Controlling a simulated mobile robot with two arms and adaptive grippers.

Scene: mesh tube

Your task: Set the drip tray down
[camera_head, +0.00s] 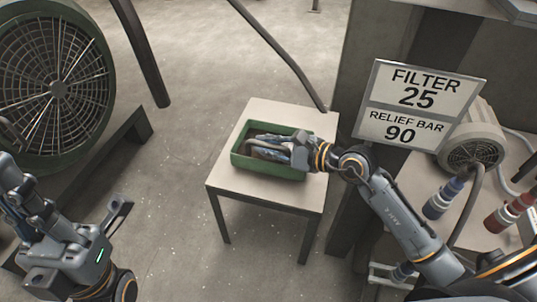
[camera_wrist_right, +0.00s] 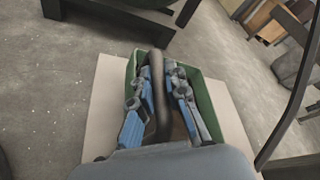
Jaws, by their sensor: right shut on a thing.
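The drip tray (camera_head: 268,168) is a green, open box with a dark inside, over the top of a small pale table (camera_head: 225,180). It looks level; I cannot tell whether its base touches the tabletop. My right gripper (camera_head: 268,147) reaches into it from the right. In the right wrist view, its blue and grey fingers are shut on the tray's dark curved handle (camera_wrist_right: 158,90), with the green tray wall (camera_wrist_right: 206,105) beyond. My left gripper (camera_head: 88,243) is at the lower left, away from the tray; its fingertips do not show clearly.
A large green caged fan (camera_head: 55,88) stands at the left. At the right are a sign (camera_head: 418,103) reading FILTER 25 and RELIEF BAR 90, a round motor-like unit (camera_head: 473,150) and red (camera_head: 508,215) and blue (camera_head: 442,199) fittings. Bare tabletop shows around the tray.

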